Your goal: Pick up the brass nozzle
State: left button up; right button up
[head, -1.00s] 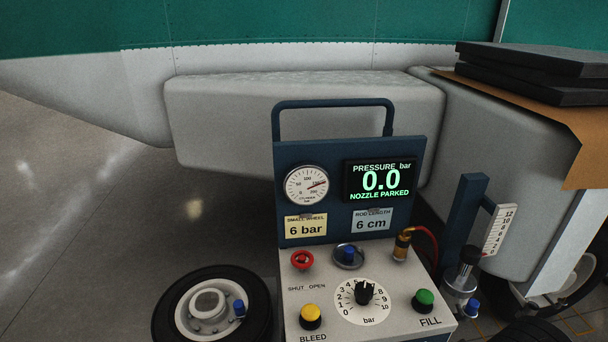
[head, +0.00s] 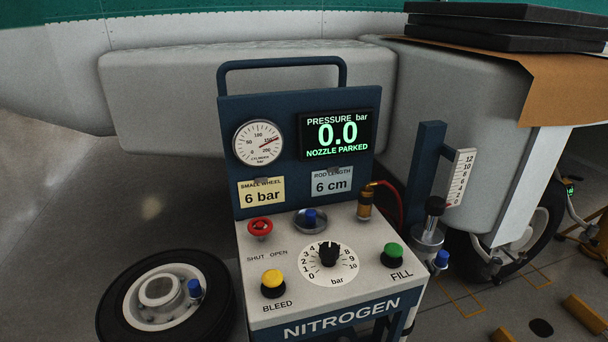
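The brass nozzle (head: 364,204) stands upright at the back right of the top of the nitrogen cart (head: 293,305). It has a dark band at its top, and a red hose (head: 396,196) runs from it behind the cart's right side. The cart's display (head: 337,134) reads 0.0 bar and NOZZLE PARKED. Neither of my grippers shows in the head view.
A small wheel (head: 170,297) with a blue cap lies left of the cart. A strut with a scale (head: 459,178) and another blue cap stands close on the right. Yellow blocks (head: 585,312) lie on the floor at lower right.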

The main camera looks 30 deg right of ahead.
aim_at(366, 194)
jog(key=z, duration=1.2)
